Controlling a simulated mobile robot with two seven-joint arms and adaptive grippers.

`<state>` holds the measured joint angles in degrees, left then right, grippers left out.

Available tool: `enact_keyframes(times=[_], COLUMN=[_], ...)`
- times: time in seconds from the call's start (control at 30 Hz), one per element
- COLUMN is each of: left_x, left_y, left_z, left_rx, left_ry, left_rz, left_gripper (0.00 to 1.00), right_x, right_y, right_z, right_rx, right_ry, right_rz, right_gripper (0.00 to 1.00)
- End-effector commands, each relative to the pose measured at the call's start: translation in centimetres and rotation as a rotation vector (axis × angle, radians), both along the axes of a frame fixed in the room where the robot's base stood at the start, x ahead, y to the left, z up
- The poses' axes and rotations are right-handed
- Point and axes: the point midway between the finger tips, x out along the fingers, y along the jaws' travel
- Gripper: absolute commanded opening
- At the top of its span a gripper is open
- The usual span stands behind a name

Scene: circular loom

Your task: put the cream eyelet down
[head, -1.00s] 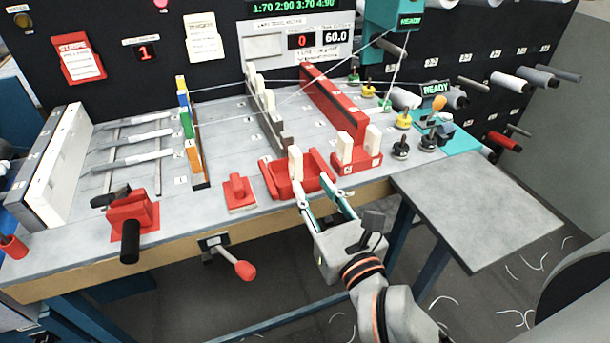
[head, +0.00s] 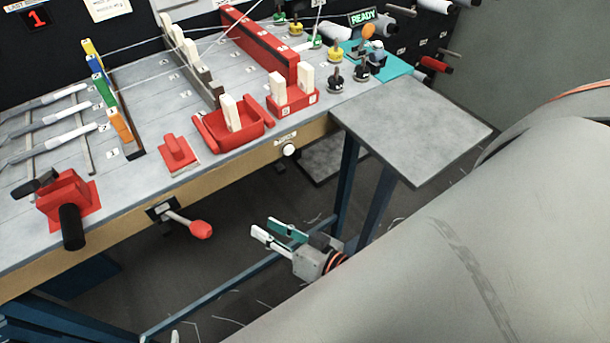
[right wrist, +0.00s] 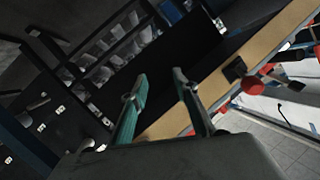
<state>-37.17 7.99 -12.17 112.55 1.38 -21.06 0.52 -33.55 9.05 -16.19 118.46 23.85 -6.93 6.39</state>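A cream eyelet (head: 231,112) stands upright in the red tray (head: 250,133) at the front edge of the bench. Two more cream pieces (head: 277,88) stand in a red block just to its right. My right gripper (head: 263,227) is below and in front of the bench edge, well apart from the tray. Its fingers are apart with nothing between them; in the right wrist view the gripper (right wrist: 160,76) is also open and empty. Of my left gripper, at most a small pale tip (head: 175,338) shows at the bottom edge; its state is hidden.
A red vise-like block with a black handle (head: 70,215) and a red-knobbed lever (head: 198,229) stand at the bench front. A grey side shelf (head: 415,125) juts out at right. Threads stretch over the bench. The floor below is mostly open.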

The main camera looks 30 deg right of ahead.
Motion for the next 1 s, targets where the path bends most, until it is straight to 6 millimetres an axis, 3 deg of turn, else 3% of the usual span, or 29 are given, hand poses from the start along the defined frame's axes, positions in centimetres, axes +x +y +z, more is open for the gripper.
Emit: enact_keyframes(times=[0.03, 0.1, 0.2, 0.3, 1.0], left_x=[0.0, 0.0, 0.0, 0.0, -0.1], left_y=[0.0, 0.0, 0.0, 0.0, 0.0], left_z=[0.0, 0.0, 0.0, -0.1, -0.2], left_rx=[0.000, 0.000, 0.000, 0.000, 0.001], left_ry=[0.000, 0.000, 0.000, 0.001, 0.004], left_rz=[0.000, 0.000, 0.000, 0.000, 0.000], left_gripper=[0.40, 0.40, 0.40, 0.40, 0.40], right_x=[-1.2, -2.7, -4.5, -5.5, -5.8], right_y=[-0.9, -2.4, -4.4, -5.6, -5.9], right_z=[-3.3, -7.1, -10.7, -12.5, -12.9], right_rx=[-0.151, -0.345, -0.541, -0.647, -0.676], right_ry=[0.040, 0.087, 0.140, 0.169, 0.176], right_rz=[0.026, 0.066, 0.110, 0.137, 0.144], right_gripper=[0.29, 0.29, 0.29, 0.29, 0.29])
